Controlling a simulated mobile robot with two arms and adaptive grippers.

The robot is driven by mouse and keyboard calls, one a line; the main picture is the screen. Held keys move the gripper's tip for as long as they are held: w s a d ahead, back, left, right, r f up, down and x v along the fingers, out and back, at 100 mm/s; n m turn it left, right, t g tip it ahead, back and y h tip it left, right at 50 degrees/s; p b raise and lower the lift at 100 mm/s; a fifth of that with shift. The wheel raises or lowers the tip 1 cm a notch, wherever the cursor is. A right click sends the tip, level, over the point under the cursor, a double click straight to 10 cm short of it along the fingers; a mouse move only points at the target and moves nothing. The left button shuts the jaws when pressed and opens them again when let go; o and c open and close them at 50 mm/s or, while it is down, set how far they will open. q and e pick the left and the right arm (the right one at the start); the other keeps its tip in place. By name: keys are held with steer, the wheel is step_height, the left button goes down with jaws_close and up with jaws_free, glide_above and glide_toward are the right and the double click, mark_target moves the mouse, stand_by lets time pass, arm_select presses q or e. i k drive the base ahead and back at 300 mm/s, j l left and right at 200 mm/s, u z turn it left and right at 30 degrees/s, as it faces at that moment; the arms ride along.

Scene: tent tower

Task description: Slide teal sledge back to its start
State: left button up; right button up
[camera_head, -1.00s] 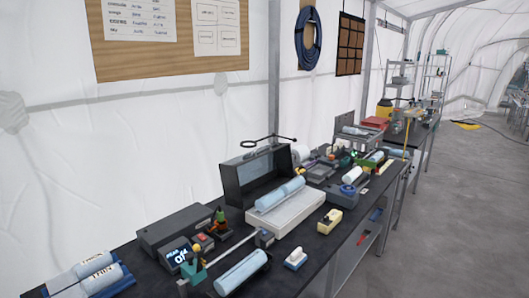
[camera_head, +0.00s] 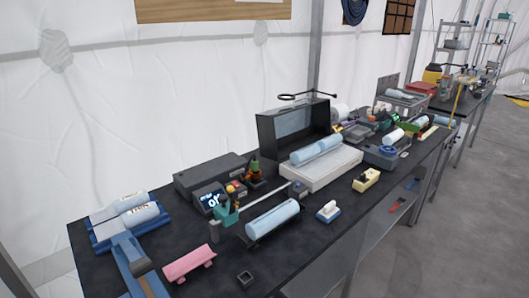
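The teal sledge (camera_head: 227,214) sits at the near left end of a thin light rail (camera_head: 262,197) on the dark bench. The rail runs back to the right to a small grey block (camera_head: 298,188) at its far end. A small dark display (camera_head: 210,200) with bright characters stands just behind the sledge; its text is too small to read surely.
A light-blue roll (camera_head: 272,219) in a dark cradle lies right of the rail. A pink piece (camera_head: 189,263), a small dark square holder (camera_head: 246,278) and a blue-and-white block (camera_head: 328,210) lie near the front. Blue trays (camera_head: 97,240) with rolls stand left.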

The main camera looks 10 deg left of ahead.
mark_target(220, 210)
steer(key=i+l, duration=0.25)
steer(key=i+l+u, duration=0.4)
steer(key=i+l, duration=0.2)
steer(key=l, duration=0.15)
steer(key=i+l+u, duration=0.2)
steer(key=l, duration=0.25)
steer(key=i, duration=0.05)
